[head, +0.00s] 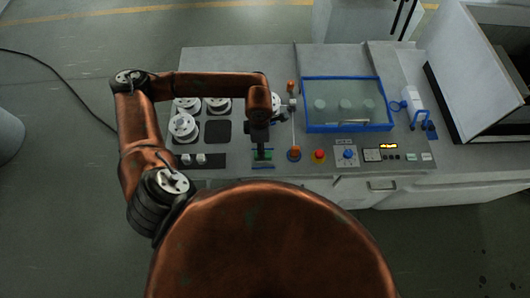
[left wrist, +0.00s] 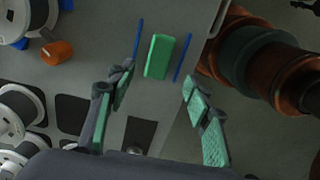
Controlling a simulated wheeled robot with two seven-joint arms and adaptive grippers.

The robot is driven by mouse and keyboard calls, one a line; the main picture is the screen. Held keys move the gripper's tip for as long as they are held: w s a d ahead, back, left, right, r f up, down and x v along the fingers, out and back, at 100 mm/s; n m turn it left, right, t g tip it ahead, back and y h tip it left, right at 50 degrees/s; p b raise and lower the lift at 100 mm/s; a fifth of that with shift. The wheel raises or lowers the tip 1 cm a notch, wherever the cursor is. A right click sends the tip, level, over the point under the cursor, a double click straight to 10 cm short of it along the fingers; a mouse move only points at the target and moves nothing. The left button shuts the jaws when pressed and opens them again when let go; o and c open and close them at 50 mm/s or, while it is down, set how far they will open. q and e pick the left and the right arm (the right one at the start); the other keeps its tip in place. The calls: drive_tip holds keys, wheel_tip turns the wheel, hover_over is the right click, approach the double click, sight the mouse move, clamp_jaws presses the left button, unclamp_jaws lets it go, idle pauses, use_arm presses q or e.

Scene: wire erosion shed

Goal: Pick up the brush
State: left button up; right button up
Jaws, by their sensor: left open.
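A small green block (left wrist: 158,56), possibly the brush, lies between two thin blue strips on the grey bench top, near its front edge. Bristles cannot be made out. My left gripper (left wrist: 157,80) is open and empty, its green-padded fingers spread to either side just short of the block in the left wrist view. In the head view my left gripper (head: 262,152) points down over the same spot and hides most of the block. I cannot tell the height of the fingertips above it. My right gripper is not in view.
White spools (head: 183,127) stand left of the gripper. An orange knob (head: 294,154), a red button (head: 319,156) and a control panel (head: 372,155) lie to its right. A blue-rimmed tank (head: 391,126) stands behind them. An open grey cabinet (head: 455,110) is at the right.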

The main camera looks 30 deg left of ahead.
sight(268, 155)
use_arm(q)
drive_tip(key=shift+w+a+f, duration=0.1)
drive_tip(key=shift+a+f, duration=0.15)
drive_tip(key=shift+f, duration=0.1)
drive_tip(key=shift+d+f+p, duration=0.25)
drive_tip(key=shift+f+p, duration=0.25)
drive_tip(key=shift+f, duration=0.75)
drive_tip(key=f, duration=0.1)
drive_tip(key=f+p, duration=0.1)
drive_tip(key=f, duration=0.1)
drive_tip(key=shift+w+d+f, duration=0.15)
drive_tip(key=shift+d+f, duration=0.1)
drive_tip(key=shift+f, duration=0.45)
drive_tip(key=c, duration=1.2)
